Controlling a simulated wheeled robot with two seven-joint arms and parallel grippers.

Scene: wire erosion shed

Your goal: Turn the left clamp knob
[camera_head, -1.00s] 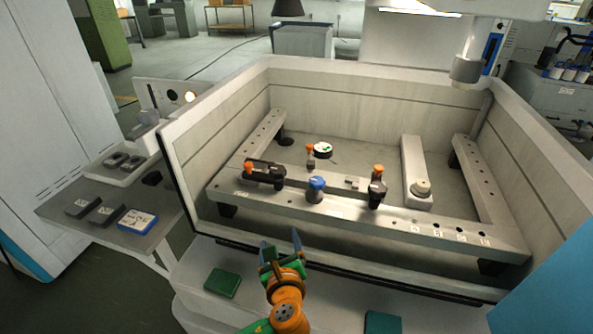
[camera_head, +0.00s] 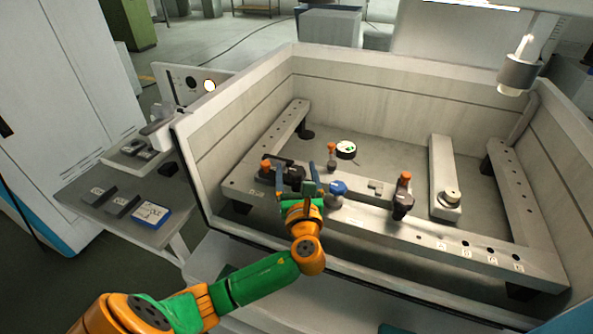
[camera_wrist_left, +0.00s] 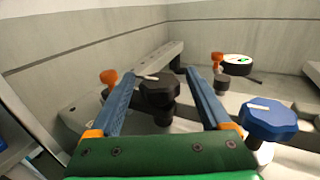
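The left clamp (camera_head: 268,170) stands on the front rail at the left, with an orange-topped post and a dark body. Its black knob (camera_wrist_left: 158,92) has a white pointer mark and shows between the fingers in the left wrist view. My left gripper (camera_head: 295,181) is open, its two blue fingers (camera_wrist_left: 160,76) spread to either side of the black knob with gaps. In the head view the gripper partly hides the knob. A blue knob (camera_head: 337,188) stands just right of the gripper, close to the right finger in the wrist view (camera_wrist_left: 268,119). My right gripper is out of view.
The right clamp (camera_head: 403,195), also orange-topped, stands farther right on the rail. A round black-and-white dial (camera_head: 346,149) lies behind the rail. The front tank wall (camera_head: 400,268) runs beneath my left arm. A side table (camera_head: 110,222) holds several small items.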

